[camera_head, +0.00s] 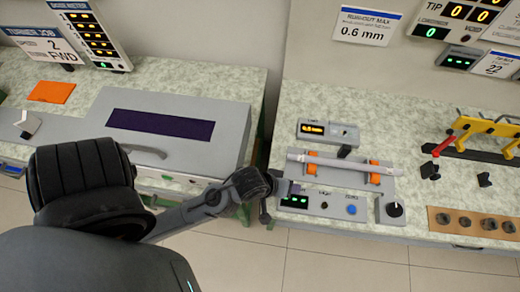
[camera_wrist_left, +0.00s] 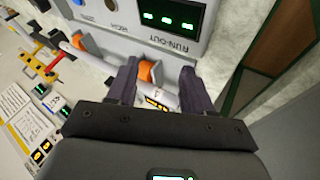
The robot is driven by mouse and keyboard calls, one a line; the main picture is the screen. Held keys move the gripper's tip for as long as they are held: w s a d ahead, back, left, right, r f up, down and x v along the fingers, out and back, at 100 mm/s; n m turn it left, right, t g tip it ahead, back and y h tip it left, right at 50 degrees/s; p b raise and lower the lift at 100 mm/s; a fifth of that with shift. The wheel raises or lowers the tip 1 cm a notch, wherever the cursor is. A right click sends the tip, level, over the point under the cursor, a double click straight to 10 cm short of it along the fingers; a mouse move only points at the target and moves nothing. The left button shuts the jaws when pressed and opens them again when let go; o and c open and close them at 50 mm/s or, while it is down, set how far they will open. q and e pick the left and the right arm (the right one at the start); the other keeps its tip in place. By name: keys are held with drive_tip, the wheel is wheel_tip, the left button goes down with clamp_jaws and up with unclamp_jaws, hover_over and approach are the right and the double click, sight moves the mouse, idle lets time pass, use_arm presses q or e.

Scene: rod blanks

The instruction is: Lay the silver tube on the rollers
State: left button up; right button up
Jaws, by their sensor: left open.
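The silver tube (camera_head: 342,163) lies lengthwise across the two orange roller supports, the left one (camera_head: 313,168) and the right one (camera_head: 374,178), on the grey run-out gauge (camera_head: 345,189). My left gripper (camera_head: 281,187) is at the gauge's left end. In the left wrist view, the left gripper (camera_wrist_left: 158,68) is open, with one dark finger on each side of the tube's near end (camera_wrist_left: 160,97) and an orange roller support (camera_wrist_left: 147,71). Whether the fingers touch the tube cannot be told. My right gripper is not in view.
A small display box (camera_head: 328,132) stands behind the gauge, and a black knob (camera_head: 395,209) is at its right. A yellow rack (camera_head: 485,128) and a brown holed strip (camera_head: 480,224) lie further right. A gap separates this bench from the left one with a grey machine (camera_head: 215,112).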

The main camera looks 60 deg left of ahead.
use_arm(q)
drive_tip(key=s+a+m+g+y, duration=0.1)
drive_tip(key=s+a+m+g, duration=0.1)
drive_tip(key=s+m, duration=0.6)
drive_tip(key=shift+a+r+m+g, duration=0.3)
drive_tip(key=shift+a+m+g, duration=0.1)
drive_tip(key=shift+m+g, duration=0.6)
